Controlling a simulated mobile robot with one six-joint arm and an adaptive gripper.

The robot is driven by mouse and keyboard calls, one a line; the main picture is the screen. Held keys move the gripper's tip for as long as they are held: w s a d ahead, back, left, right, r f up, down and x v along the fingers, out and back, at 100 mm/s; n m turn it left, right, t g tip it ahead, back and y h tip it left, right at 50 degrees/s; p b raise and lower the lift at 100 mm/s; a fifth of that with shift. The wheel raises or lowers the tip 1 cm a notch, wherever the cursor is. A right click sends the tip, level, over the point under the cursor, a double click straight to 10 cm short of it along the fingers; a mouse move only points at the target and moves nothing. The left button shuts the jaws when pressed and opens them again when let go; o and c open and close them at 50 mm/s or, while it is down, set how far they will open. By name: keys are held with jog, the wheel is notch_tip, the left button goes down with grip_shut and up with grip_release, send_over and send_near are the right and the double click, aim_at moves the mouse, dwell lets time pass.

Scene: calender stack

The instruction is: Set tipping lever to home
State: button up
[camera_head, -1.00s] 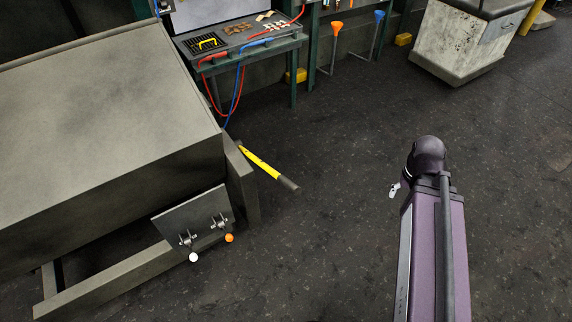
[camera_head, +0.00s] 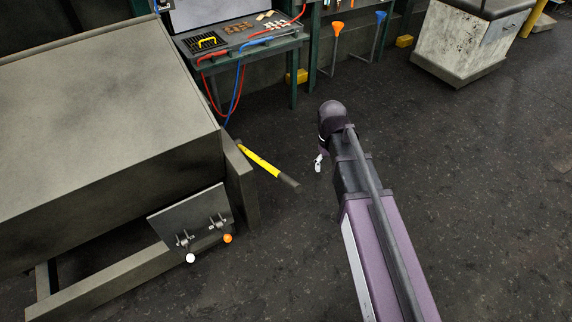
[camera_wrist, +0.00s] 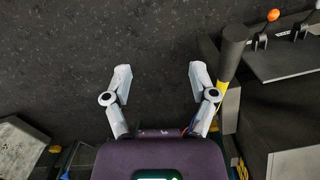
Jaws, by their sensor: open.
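A yellow lever with a black grip (camera_head: 262,165) sticks out from the side of the grey machine and slants down to the right. Its black grip (camera_wrist: 233,44) also shows in the wrist view, just right of the right finger. Two small levers, one with a white knob (camera_head: 190,258) and one with an orange knob (camera_head: 228,238), sit on a plate at the machine's lower front. My gripper (camera_wrist: 158,75) is open and empty, with dark floor between its fingers. In the head view my gripper (camera_head: 318,163) is small, partly hidden by my arm, right of the yellow lever.
The large grey machine (camera_head: 100,110) fills the left side. A workbench (camera_head: 245,42) with red and blue cables stands behind the lever. A pale worn cabinet (camera_head: 457,45) stands at the back right. The floor (camera_head: 480,190) to the right is clear.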

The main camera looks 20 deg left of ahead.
aim_at(288, 177)
jog(key=a+n, duration=0.1)
jog(key=a, duration=0.3)
jog(key=a+f+n+b, duration=0.1)
jog(key=a, duration=0.3)
jog(key=a+f, duration=0.1)
jog(key=a, duration=0.3)
jog(key=shift+s+n+b, duration=0.3)
jog(key=shift+s+n, duration=0.05)
jog(key=shift+n, duration=0.05)
jog(key=shift+s+a+h, duration=0.2)
jog(key=shift+a+h, duration=0.1)
jog(key=shift+a, duration=0.25)
jog(key=shift+f, duration=0.15)
jog(key=f+b, duration=0.5)
jog(key=b, duration=0.1)
jog(key=d+f+b, duration=0.1)
jog(key=f+b, duration=0.2)
jog(key=shift+s+f, duration=0.3)
jog(key=shift+s, duration=0.05)
grip_shut()
